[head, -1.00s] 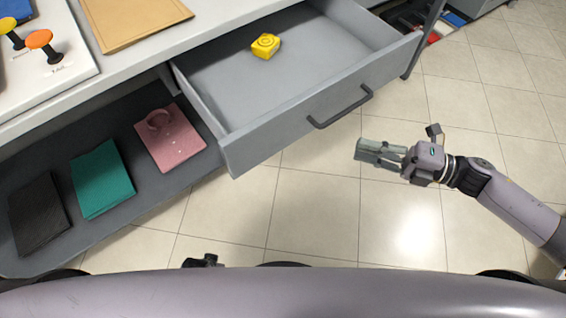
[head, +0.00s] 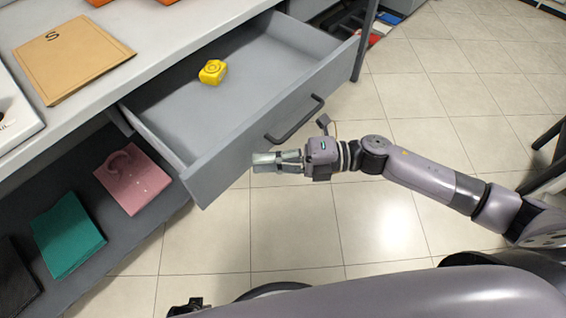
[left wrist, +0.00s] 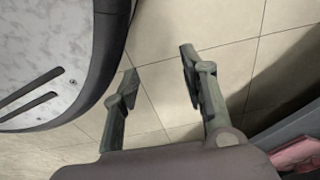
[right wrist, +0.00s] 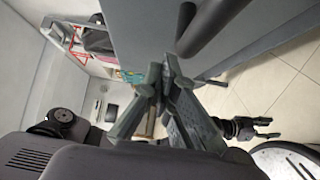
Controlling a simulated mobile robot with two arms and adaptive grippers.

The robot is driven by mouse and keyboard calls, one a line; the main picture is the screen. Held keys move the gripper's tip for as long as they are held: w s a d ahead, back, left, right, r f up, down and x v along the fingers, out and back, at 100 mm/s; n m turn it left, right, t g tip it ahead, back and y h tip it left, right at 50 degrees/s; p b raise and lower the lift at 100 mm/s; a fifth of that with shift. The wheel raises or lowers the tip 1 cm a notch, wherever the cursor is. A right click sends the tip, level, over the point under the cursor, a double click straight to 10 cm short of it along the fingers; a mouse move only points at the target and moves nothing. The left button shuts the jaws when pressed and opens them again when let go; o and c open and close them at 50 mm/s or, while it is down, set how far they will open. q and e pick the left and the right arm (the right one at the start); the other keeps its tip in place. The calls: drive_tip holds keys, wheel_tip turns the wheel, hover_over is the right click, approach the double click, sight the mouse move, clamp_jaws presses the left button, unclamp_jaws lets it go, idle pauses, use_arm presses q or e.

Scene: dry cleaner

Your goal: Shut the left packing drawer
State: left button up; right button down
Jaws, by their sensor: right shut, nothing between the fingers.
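The grey packing drawer (head: 250,130) is pulled out from under the counter, with a dark bar handle (head: 296,120) on its front. A yellow object (head: 213,72) lies inside it. My right gripper (head: 266,162) is shut and empty, just in front of the drawer front and below the handle; any contact cannot be told. In the right wrist view the shut fingertips (right wrist: 162,75) are near the drawer front (right wrist: 140,30) and the handle (right wrist: 212,25). My left gripper (left wrist: 158,65) shows in the left wrist view, open and empty above the tiled floor.
The counter top (head: 160,55) carries a brown envelope (head: 72,55). A lower shelf (head: 95,230) holds folded pink (head: 132,180), teal (head: 68,235) and black cloths. A table leg (head: 366,40) stands at the drawer's far side.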

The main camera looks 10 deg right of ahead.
drive_tip(key=shift+w+a, duration=0.25)
drive_tip(key=shift+w, duration=0.05)
